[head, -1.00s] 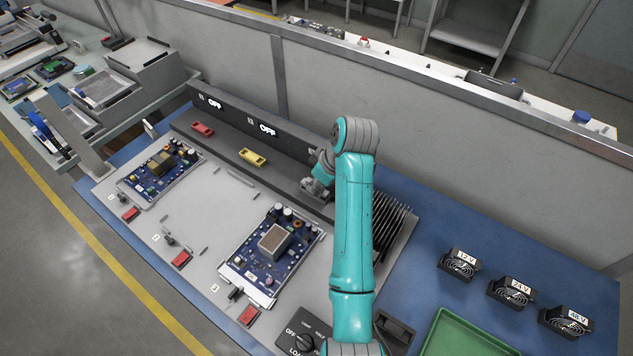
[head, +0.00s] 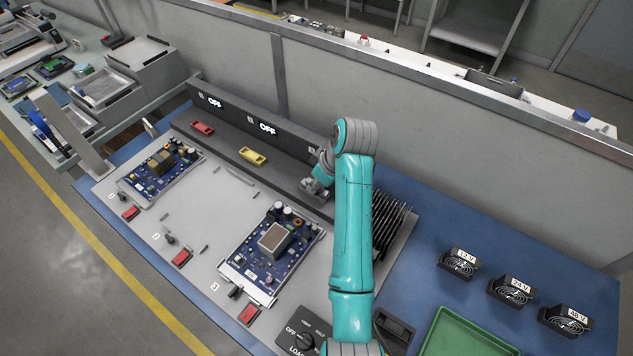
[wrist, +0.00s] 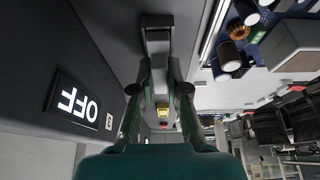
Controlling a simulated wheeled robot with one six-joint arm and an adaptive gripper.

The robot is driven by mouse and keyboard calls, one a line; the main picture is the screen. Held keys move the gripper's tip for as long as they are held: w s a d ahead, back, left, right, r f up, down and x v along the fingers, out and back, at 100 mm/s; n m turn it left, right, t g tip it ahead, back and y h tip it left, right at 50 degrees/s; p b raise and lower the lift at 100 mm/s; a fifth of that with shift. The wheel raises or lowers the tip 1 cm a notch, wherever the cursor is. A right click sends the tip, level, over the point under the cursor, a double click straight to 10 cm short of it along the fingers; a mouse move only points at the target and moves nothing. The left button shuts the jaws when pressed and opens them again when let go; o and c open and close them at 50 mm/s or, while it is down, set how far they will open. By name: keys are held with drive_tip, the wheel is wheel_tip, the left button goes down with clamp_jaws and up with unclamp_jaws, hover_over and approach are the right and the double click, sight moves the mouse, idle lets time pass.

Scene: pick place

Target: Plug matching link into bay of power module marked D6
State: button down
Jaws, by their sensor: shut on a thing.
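My gripper (head: 314,190) is low over the dark ledge, to the right of the other links. In the wrist view my gripper (wrist: 158,62) is shut on a grey link (wrist: 158,42), partly hidden by the fingers. A red link (head: 202,128) and a yellow link (head: 253,157) lie on the ledge, apart from my gripper. Two blue power modules stand on the grey plate: one at the left (head: 152,186) and one nearer the middle (head: 245,262). Their small labels are too small to read, so I cannot tell which is D6.
A dark panel (head: 235,117) with lit OFF signs stands behind the ledge. Black fins (head: 394,225) are just right of my arm. Red switches line the plate's front.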

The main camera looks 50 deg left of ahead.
drive_tip(key=shift+f, duration=0.1)
drive_tip(key=shift+c, duration=2.2)
unclamp_jaws()
drive_tip(key=shift+r, duration=0.2)
drive_tip(key=shift+r, duration=3.35)
drive_tip(key=shift+s, duration=0.1)
